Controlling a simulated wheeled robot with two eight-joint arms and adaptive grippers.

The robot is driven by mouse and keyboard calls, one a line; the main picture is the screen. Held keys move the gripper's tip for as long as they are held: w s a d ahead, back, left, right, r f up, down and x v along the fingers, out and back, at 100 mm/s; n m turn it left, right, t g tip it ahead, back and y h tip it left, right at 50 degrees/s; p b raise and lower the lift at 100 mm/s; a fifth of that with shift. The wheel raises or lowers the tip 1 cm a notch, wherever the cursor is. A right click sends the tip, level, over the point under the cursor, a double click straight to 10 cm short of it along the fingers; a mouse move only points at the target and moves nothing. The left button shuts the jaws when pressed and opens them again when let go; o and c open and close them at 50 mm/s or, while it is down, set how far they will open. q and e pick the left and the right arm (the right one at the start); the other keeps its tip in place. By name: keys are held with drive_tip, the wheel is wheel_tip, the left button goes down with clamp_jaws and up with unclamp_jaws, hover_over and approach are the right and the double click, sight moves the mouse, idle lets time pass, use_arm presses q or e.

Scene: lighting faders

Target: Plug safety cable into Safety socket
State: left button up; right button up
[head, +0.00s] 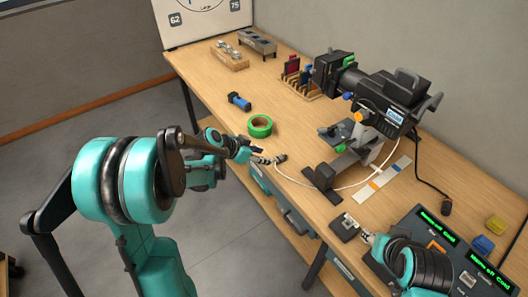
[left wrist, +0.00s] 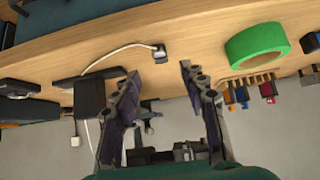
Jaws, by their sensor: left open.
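A thin white cable (head: 352,185) runs in a loop over the table from the stage light to a small dark plug (head: 281,158) near the table's front edge. The plug also shows in the left wrist view (left wrist: 160,52), lying on the wood. My left gripper (head: 260,154) is open and empty, just left of the plug and apart from it. Its two fingers show in the left wrist view (left wrist: 158,82), with the plug beyond the gap. My right gripper (head: 370,238) is low at the right; its fingers are unclear. I cannot make out a label reading Safety.
The stage light (head: 385,95) stands at the back right. A black block (head: 322,177), green tape roll (head: 260,126), blue item (head: 239,101) and dark box (head: 344,227) lie nearby. A console (head: 440,235) with green displays is at the right.

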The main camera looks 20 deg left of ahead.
sight(276, 159)
use_arm(q)
drive_tip(key=b+x, duration=0.4)
drive_tip(key=x, duration=0.4)
drive_tip(key=shift+f, duration=0.1)
drive_tip(key=shift+w+d, duration=0.1)
clamp_jaws()
drive_tip(key=shift+r+p, duration=1.65)
drive_tip(key=shift+r, duration=0.95)
drive_tip(key=shift+f, duration=0.1)
